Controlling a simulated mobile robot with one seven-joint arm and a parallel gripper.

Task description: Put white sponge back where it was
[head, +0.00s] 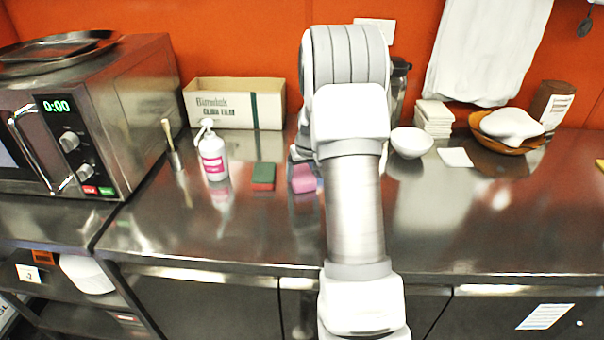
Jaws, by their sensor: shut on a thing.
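My arm rises through the middle of the head view and bends down over the steel counter (250,235). Only a small grey part of my gripper (299,150) shows past the arm's left side. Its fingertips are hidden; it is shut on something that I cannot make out. I cannot pick out a white sponge for certain. A thin white square (455,157) lies flat on the counter right of the arm. A pink sponge (303,178) lies just below the visible part of my gripper, partly covered by the arm. A green and red sponge (263,176) lies to its left.
A white bowl (411,142), a white stack (433,117) and a brown dish (492,136) with a white lump stand right. The front counter is clear.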

